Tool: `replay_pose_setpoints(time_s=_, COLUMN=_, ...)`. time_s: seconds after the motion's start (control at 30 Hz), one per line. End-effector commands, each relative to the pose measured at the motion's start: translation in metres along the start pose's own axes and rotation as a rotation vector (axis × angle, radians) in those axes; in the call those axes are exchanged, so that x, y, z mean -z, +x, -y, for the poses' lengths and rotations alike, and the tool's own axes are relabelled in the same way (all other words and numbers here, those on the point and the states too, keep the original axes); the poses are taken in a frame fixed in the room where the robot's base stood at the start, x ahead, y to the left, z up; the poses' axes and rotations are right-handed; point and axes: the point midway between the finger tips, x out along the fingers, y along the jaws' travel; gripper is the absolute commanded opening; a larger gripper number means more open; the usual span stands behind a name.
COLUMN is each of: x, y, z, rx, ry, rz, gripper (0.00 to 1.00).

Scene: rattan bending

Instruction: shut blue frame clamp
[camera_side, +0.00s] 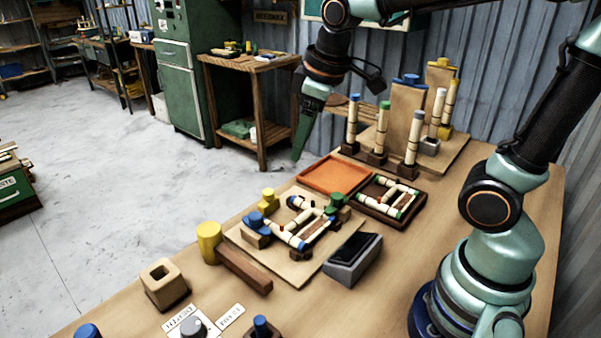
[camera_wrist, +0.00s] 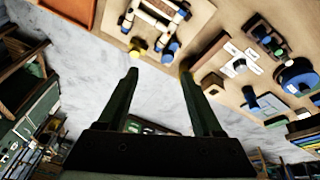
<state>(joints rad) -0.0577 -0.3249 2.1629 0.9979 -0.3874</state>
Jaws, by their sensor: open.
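The blue frame clamp (camera_side: 256,222) is a blue knob on a wooden block at the left edge of a light board (camera_side: 296,274). It stands beside a rattan frame (camera_side: 317,231) of pale bars with blue and green ends. Whether the clamp is open or shut is unclear. In the wrist view the clamp (camera_wrist: 171,50) lies beyond and between my fingers. My gripper (camera_side: 299,150) is open, empty and pointing down, high over the floor side of the bench. Its spread fingers also show in the wrist view (camera_wrist: 159,78).
A yellow clamp (camera_side: 268,197) and a green clamp (camera_side: 337,202) stand on the same board. A yellow cylinder (camera_side: 209,241), a brown bar (camera_side: 243,270) and a dark-topped grey block (camera_side: 353,258) are close around it. An orange tray (camera_side: 334,175) and upright rattan poles (camera_side: 383,130) stand behind.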

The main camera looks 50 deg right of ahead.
Motion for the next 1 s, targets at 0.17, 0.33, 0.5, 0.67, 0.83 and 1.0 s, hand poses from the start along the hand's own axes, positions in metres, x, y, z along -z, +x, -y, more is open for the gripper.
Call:
replay_pose_setpoints(time_s=0.17, x=0.034, y=0.026, z=0.001, rx=0.061, ry=-0.251, rz=0.095, gripper=0.67)
replay_pose_setpoints(time_s=0.33, x=0.06, y=0.058, z=0.004, rx=0.128, ry=-0.479, rz=0.166, gripper=0.67)
replay_pose_setpoints(time_s=0.5, x=0.075, y=0.086, z=0.009, rx=0.186, ry=-0.647, rz=0.212, gripper=0.67)
replay_pose_setpoints(time_s=0.67, x=0.081, y=0.098, z=0.012, rx=0.212, ry=-0.72, rz=0.227, gripper=0.67)
replay_pose_setpoints(time_s=0.83, x=0.078, y=0.109, z=0.013, rx=0.217, ry=-0.73, rz=0.231, gripper=0.67)
replay_pose_setpoints(time_s=1.0, x=0.07, y=0.136, z=0.017, rx=0.218, ry=-0.728, rz=0.232, gripper=0.67)
